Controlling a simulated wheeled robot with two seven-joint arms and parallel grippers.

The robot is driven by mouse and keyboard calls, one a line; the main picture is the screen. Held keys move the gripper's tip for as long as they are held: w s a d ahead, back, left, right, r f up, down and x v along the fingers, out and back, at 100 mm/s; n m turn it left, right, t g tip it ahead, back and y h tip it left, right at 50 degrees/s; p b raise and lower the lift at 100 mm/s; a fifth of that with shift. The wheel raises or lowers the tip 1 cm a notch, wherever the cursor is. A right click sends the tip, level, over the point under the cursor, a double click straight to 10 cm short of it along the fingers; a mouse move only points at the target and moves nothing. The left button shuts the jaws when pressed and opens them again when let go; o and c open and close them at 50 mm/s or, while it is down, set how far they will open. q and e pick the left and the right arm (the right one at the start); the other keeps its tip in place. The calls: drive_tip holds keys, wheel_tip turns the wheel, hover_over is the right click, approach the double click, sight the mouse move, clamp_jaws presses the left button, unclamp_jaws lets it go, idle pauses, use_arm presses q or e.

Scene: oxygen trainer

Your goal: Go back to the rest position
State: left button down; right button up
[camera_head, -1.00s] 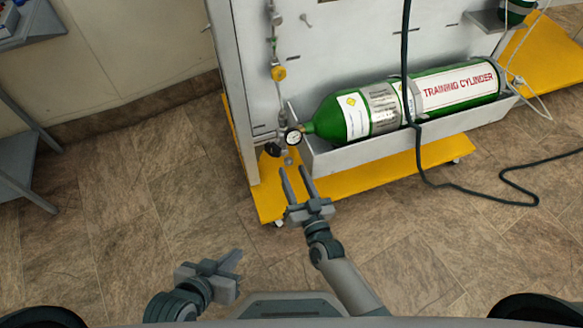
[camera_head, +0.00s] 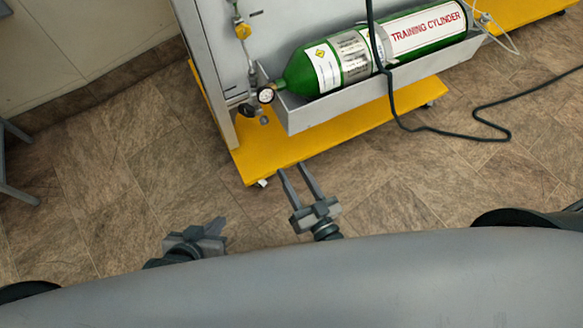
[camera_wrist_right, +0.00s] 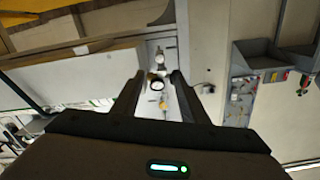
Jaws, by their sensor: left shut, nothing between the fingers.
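My right gripper (camera_head: 299,183) points up toward the yellow base of the trainer, its two fingers apart with nothing between them. In the right wrist view the gripper (camera_wrist_right: 156,82) is also open, and the gauge (camera_wrist_right: 157,85) shows beyond the gap between its fingers. My left gripper (camera_head: 219,233) is at the lower left, shut and empty, over the floor. The green training cylinder (camera_head: 300,72) lies in a grey tray (camera_head: 330,112) on the trainer. The pressure gauge (camera_head: 266,95) is at its left end, apart from both grippers.
The yellow wheeled base (camera_head: 340,132) sticks out below the tray. A black cable (camera_head: 440,133) hangs down and runs over the floor to the right. A grey shelf leg (camera_head: 14,190) stands at the left edge. The tiled floor (camera_head: 120,180) between is clear.

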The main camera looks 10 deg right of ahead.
use_arm(q)
drive_tip(key=shift+w+r, duration=0.15)
drive_tip(key=shift+r, duration=0.05)
idle(0.3)
use_arm(e)
drive_tip(key=shift+a, duration=0.1)
drive_tip(key=s+d+r+n+g+h, duration=0.2)
drive_tip(key=s+d+g+h, duration=0.1)
drive_tip(key=s+d+g, duration=0.65)
use_arm(q)
drive_tip(key=s+a+f+y+p, duration=0.1)
drive_tip(key=a+f+p, duration=0.1)
drive_tip(key=f+p, duration=0.6)
drive_tip(key=s+a+f+g+p, duration=0.1)
drive_tip(key=s+a+f+p, duration=0.1)
drive_tip(key=f+p, duration=0.6)
drive_tip(key=shift+a+f+g+y, duration=0.3)
drive_tip(key=shift+a+f+y, duration=0.1)
drive_tip(key=shift+f, duration=0.4)
use_arm(e)
drive_tip(key=s+d+f+g, duration=0.1)
drive_tip(key=s+f, duration=0.1)
drive_tip(key=f, duration=0.6)
drive_tip(key=s+d+f+g+h, duration=0.1)
drive_tip(key=s+d+f, duration=0.1)
drive_tip(key=f, duration=0.7)
drive_tip(key=shift+w+d, duration=0.1)
